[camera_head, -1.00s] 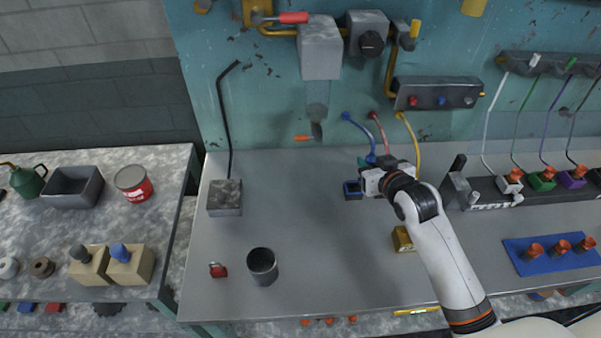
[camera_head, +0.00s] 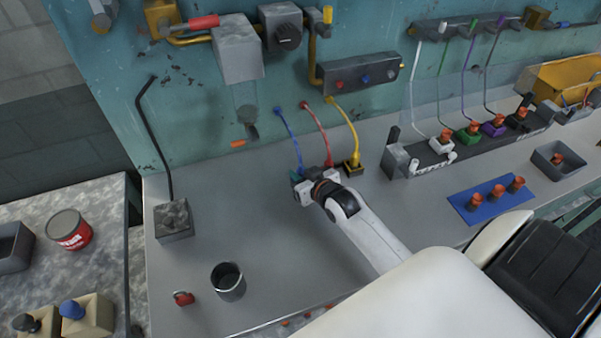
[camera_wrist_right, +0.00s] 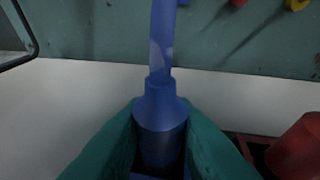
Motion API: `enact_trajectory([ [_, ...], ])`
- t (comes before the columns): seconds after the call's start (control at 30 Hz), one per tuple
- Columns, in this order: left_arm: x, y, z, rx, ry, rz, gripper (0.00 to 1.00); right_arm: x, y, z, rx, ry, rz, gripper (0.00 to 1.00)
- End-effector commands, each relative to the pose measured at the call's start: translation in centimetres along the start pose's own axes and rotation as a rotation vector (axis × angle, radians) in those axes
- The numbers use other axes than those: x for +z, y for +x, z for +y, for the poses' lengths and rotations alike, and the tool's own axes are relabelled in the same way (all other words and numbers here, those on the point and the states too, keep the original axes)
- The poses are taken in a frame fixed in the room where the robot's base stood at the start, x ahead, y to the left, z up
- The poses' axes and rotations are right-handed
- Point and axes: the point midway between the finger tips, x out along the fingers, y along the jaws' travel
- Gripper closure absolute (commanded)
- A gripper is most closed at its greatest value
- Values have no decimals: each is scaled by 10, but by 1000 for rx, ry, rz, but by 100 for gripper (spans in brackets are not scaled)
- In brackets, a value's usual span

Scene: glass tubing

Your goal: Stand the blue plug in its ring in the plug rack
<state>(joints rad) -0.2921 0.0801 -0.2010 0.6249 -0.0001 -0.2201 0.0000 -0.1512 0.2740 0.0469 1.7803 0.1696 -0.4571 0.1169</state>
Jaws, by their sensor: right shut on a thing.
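The blue plug (camera_wrist_right: 162,115) is between the teal fingers of my right gripper (camera_wrist_right: 160,150), which is shut on it. It looks upright, with its blue cable (camera_wrist_right: 163,45) rising from its top. In the head view my right gripper (camera_head: 297,182) is low at the bench, under the end of the blue cable (camera_head: 287,128). A blue edge (camera_wrist_right: 155,177) shows just below the plug; the plug's lower end is hidden, so I cannot tell whether it is in its ring. A yellow-edged holder (camera_head: 352,167) stands at the yellow cable's end. My left gripper is out of view.
A red plug (camera_wrist_right: 298,148) is close to the right of my fingers, near a dark red holder edge (camera_wrist_right: 258,143). The red cable (camera_head: 318,130) hangs beside the blue one.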

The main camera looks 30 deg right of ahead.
Motion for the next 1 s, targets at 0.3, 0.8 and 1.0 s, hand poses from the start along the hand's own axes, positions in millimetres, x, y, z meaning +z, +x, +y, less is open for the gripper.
enact_trajectory([
  [0.3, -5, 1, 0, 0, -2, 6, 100, -3, 1, 0, 0, 0, 1, 72],
  [0.8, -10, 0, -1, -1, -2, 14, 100, -1, -5, 0, 0, 0, 1, 55],
  [1.0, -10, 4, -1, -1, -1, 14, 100, -2, -42, 0, 0, 0, 3, 55],
])
